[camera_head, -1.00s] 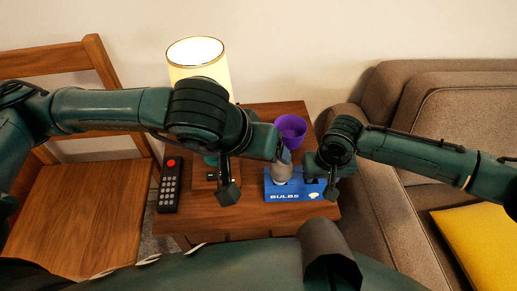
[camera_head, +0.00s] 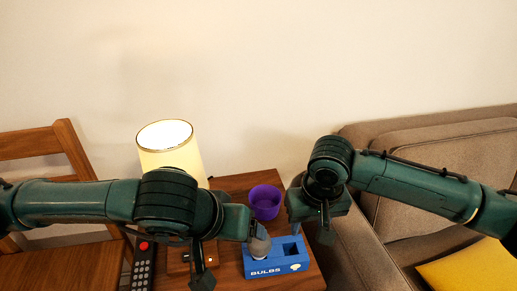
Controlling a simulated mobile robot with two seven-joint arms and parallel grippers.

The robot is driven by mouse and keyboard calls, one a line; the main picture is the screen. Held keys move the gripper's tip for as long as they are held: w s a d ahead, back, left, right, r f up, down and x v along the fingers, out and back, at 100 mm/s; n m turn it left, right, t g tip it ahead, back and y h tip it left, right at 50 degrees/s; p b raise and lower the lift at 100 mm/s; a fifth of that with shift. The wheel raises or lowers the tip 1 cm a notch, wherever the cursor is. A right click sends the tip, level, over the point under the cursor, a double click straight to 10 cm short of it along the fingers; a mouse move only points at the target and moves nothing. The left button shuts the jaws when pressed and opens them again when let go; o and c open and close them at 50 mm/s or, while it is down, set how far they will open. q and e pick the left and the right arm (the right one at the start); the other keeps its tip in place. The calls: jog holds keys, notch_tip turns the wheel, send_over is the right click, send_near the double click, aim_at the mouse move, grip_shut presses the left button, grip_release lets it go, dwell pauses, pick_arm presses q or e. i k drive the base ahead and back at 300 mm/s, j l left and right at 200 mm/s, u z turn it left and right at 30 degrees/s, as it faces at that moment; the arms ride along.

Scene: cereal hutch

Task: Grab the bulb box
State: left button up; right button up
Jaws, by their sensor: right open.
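The blue bulb box (camera_head: 277,267), marked BULBS, sits on the front right of the wooden side table. A grey bulb (camera_head: 259,247) shows at its left slot; its lower part is hidden, so I cannot tell how it is seated. The right slot looks empty. My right gripper (camera_head: 311,226) is open and empty, above and behind the box's right end, apart from it. My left gripper (camera_head: 228,254) is over the table left of the box, its fingers apart, one close to the bulb.
A lit lamp (camera_head: 170,150) stands at the table's back left and a purple cup (camera_head: 265,202) behind the box. A remote (camera_head: 143,266) lies at the left edge. A wooden chair (camera_head: 70,150) is left, a brown sofa (camera_head: 420,160) with a yellow cushion (camera_head: 470,268) right.

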aim_at(289, 254)
jog(key=k+j, duration=0.75)
jog(key=k, duration=0.1)
